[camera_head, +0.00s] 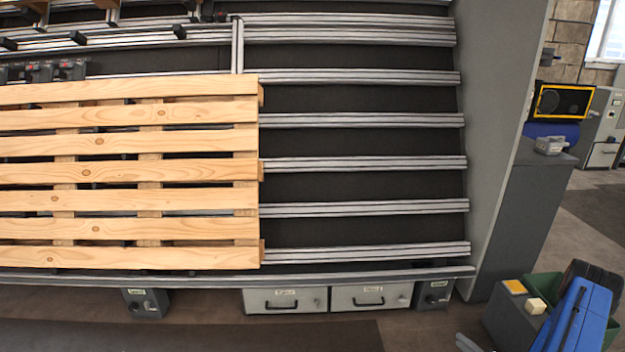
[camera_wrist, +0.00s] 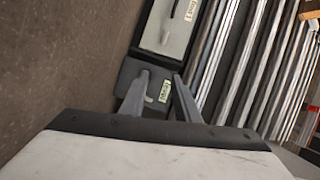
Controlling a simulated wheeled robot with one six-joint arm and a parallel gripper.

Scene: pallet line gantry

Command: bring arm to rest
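My gripper (camera_wrist: 160,76) shows in the wrist view with its two grey fingers apart and nothing between them. Beyond the fingers is a small dark grey box (camera_wrist: 131,72) with a label; I cannot tell whether the fingers touch it. The gripper's pale body fills the bottom of that view. In the head view I cannot make out my gripper for sure; a small grey part at the bottom edge, right of centre, is too cut off to tell.
A wooden pallet (camera_head: 130,171) lies on the rail rack (camera_head: 365,164) at left; the rails right of it are bare. Drawers (camera_head: 285,300) sit below the front rail. A grey cabinet (camera_head: 525,215) stands at right, with a green bin (camera_head: 546,286) and blue object (camera_head: 575,320) in front.

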